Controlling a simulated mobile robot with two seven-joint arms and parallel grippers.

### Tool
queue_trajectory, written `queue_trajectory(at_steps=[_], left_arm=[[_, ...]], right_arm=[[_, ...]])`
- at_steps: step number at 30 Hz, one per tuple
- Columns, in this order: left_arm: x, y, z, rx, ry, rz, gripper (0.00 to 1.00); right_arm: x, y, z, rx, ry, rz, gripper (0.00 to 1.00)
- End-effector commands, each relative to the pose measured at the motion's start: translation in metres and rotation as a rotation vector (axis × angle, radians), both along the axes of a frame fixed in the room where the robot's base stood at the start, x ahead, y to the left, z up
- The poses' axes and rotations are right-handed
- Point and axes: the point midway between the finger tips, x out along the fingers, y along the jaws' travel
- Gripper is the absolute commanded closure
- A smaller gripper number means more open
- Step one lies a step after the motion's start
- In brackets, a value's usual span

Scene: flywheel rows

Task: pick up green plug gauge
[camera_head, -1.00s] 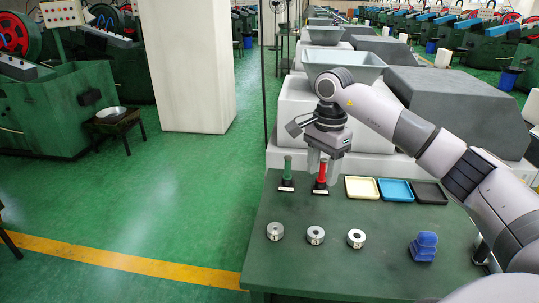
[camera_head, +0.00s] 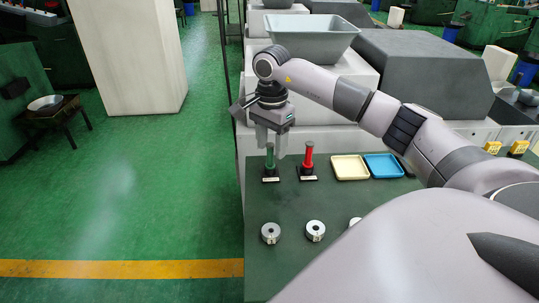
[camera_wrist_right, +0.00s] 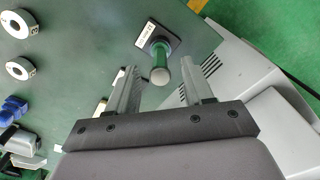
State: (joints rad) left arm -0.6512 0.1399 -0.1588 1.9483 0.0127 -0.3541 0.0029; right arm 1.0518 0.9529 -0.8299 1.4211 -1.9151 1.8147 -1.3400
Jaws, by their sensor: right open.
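The green plug gauge (camera_head: 270,157) stands upright in a small black base with a label at the back left of the green table (camera_head: 340,225). In the right wrist view the green plug gauge (camera_wrist_right: 160,65) shows its pale end just beyond the space between the fingers. My right gripper (camera_head: 270,152) is open and empty, fingers pointing down, just above and around the line of the green gauge. It also shows in the right wrist view (camera_wrist_right: 164,72) with its fingers wide apart. I cannot tell whether it touches the gauge. My left gripper is not in view.
A red plug gauge (camera_head: 308,158) stands close to the right of the green one. A cream tray (camera_head: 350,168) and a blue tray (camera_head: 384,166) lie farther right. Metal rings (camera_head: 271,233) lie nearer the front. Grey machine blocks rise behind the table.

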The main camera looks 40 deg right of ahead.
Motion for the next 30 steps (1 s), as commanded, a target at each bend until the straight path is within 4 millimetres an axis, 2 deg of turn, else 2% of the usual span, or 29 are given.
queue_trajectory(at_steps=[6,15,17,18,20,21,30], left_arm=[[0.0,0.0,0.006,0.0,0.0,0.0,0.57],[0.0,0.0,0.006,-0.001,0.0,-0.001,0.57],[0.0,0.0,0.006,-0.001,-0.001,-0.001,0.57],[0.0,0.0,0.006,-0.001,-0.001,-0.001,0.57],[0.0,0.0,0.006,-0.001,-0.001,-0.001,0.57],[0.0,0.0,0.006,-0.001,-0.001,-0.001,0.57],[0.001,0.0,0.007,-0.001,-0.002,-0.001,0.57]], right_arm=[[-0.001,0.003,-0.028,0.0,0.002,0.0,0.49],[-0.001,0.003,-0.034,0.0,0.0,0.001,0.49],[-0.001,0.003,-0.034,0.0,0.0,0.001,0.65],[-0.001,0.003,-0.033,0.0,0.0,0.001,0.78],[-0.001,0.003,-0.033,0.0,0.0,0.001,0.98],[-0.001,0.003,-0.033,0.0,0.0,0.001,1.0],[0.0,0.003,-0.032,0.0,-0.001,0.001,1.0]])
